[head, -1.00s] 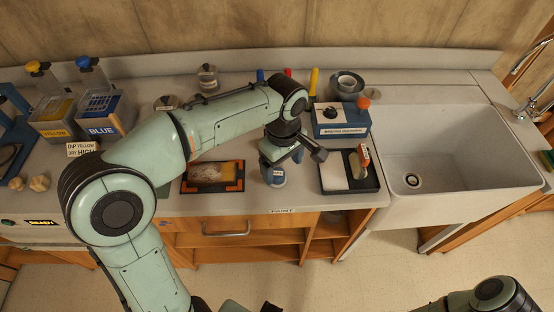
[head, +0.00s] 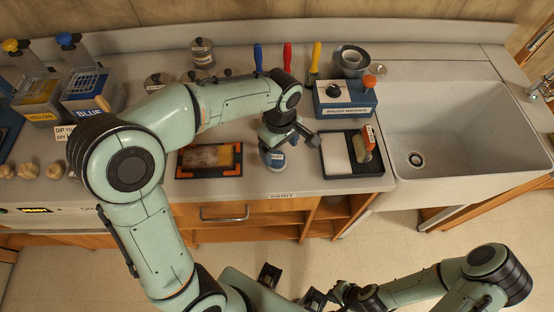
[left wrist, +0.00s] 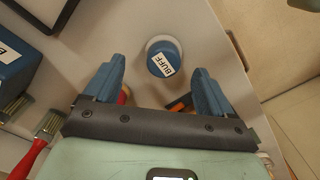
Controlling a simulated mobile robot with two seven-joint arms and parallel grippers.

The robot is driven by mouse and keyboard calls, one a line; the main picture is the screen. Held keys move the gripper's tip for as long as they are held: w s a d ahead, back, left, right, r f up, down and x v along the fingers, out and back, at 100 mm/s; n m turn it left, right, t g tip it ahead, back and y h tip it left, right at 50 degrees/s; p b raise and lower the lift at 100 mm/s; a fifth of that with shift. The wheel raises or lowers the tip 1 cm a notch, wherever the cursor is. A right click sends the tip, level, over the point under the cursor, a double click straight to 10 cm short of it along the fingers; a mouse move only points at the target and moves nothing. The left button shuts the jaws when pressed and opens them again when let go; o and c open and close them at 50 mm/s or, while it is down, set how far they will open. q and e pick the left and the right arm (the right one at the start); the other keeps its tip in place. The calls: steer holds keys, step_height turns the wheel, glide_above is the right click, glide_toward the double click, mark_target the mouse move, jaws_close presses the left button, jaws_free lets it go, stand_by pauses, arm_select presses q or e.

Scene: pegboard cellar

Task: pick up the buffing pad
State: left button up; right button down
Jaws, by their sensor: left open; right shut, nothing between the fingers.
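The buffing pad is a round blue piece with a white rim and a "BUFF" label. It stands on the counter near the front edge in the head view (head: 273,159) and shows whole in the left wrist view (left wrist: 160,55). My left gripper (head: 287,134) is above it, partly covering it in the head view. In the left wrist view its blue fingers (left wrist: 158,68) are spread apart, with the pad ahead between them and nothing held. My right gripper (head: 316,298) is low at the bottom of the head view, away from the counter; it looks empty.
A framed tray with a worn block (head: 209,173) lies left of the pad. A sink (head: 450,130) is farther right.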

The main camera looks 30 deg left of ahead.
mark_target(277, 157)
arm_select(q)
steer(key=f, duration=0.4)
steer(key=shift+s+a, duration=0.25)
steer(key=shift+a, duration=0.05)
steer(key=shift+f, duration=0.45)
steer(key=c, duration=1.1)
arm_select(e)
steer(key=shift+f, duration=0.15)
arm_select(q)
steer(key=shift+r, duration=0.2)
